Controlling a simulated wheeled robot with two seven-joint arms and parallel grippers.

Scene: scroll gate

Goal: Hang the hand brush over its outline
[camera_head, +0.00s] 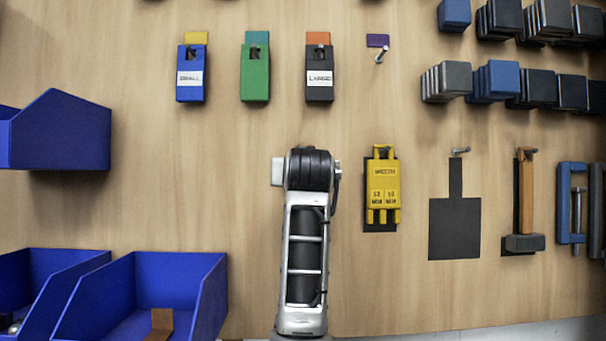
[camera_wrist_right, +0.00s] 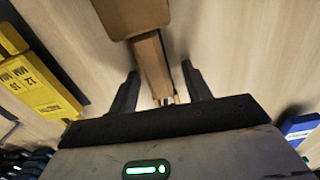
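The hand brush, with a brown head and wooden handle (camera_wrist_right: 153,62), shows in the right wrist view in front of the wooden panel, head toward the top. In the head view it is not seen, apparently hidden behind my arm. My right gripper (camera_wrist_right: 160,68) has its fingers apart on either side of the handle, with a gap visible on the right side. Its fingers are hidden in the head view. The dark brush outline (camera_head: 455,228), a narrow strip over a square, lies bare on the panel under a metal peg (camera_head: 460,151). My left gripper is not in view.
A yellow wrench holder (camera_head: 383,185) hangs between my arm and the outline. A wooden-handled hammer (camera_head: 525,205) hangs right of the outline, with blue clamps (camera_head: 571,205) beyond. Labelled cases (camera_head: 191,73) hang above. Blue bins (camera_head: 190,285) are at lower left.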

